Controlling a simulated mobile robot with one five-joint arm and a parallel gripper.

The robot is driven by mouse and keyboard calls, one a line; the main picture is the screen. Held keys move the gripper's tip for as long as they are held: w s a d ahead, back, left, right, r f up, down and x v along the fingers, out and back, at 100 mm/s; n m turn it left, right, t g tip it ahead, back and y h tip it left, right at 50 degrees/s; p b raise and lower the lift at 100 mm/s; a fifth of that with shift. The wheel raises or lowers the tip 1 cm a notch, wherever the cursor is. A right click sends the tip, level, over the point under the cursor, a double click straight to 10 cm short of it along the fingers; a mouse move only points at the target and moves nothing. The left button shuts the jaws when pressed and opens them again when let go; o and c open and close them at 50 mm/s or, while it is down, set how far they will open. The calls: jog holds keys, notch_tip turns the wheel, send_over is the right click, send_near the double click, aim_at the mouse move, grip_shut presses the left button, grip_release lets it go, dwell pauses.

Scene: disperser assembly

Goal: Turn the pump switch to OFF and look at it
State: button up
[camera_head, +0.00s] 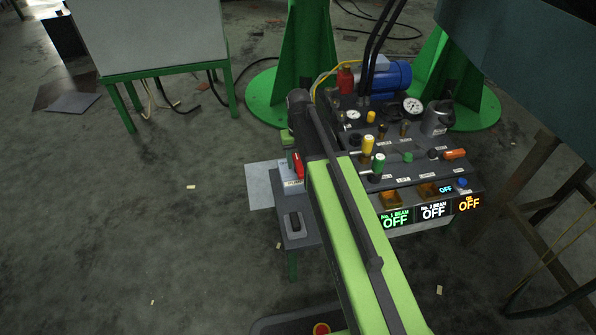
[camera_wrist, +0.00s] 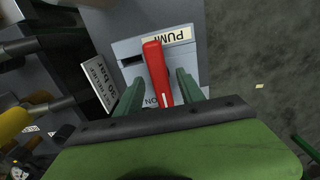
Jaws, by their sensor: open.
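The pump switch has a red handle (camera_wrist: 157,72) on a grey plate, under an upside-down PUMP label (camera_wrist: 168,38) in the wrist view. My gripper (camera_wrist: 160,84) is open, with one green finger on each side of the red handle. I cannot tell whether either finger touches it. In the head view the red handle (camera_head: 298,165) shows at the panel's left edge, beside my arm, which hides much of the area.
The control panel (camera_head: 400,182) carries gauges, knobs and levers, with lit OFF displays (camera_head: 434,211) along its front. A blue motor (camera_head: 391,76) and green posts stand behind it. A grey cabinet (camera_head: 155,35) on green legs stands at upper left. The floor to the left is mostly clear.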

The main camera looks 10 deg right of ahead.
jog(key=shift+f, duration=0.1)
grip_shut()
jog(key=shift+n, duration=0.3)
jog(key=n, duration=0.3)
jog(key=shift+a+n, duration=0.1)
jog(key=shift+n, duration=0.2)
jog(key=n, duration=0.4)
jog(key=shift+n, duration=0.3)
jog(key=n, duration=0.4)
jog(key=shift+n, duration=2.5)
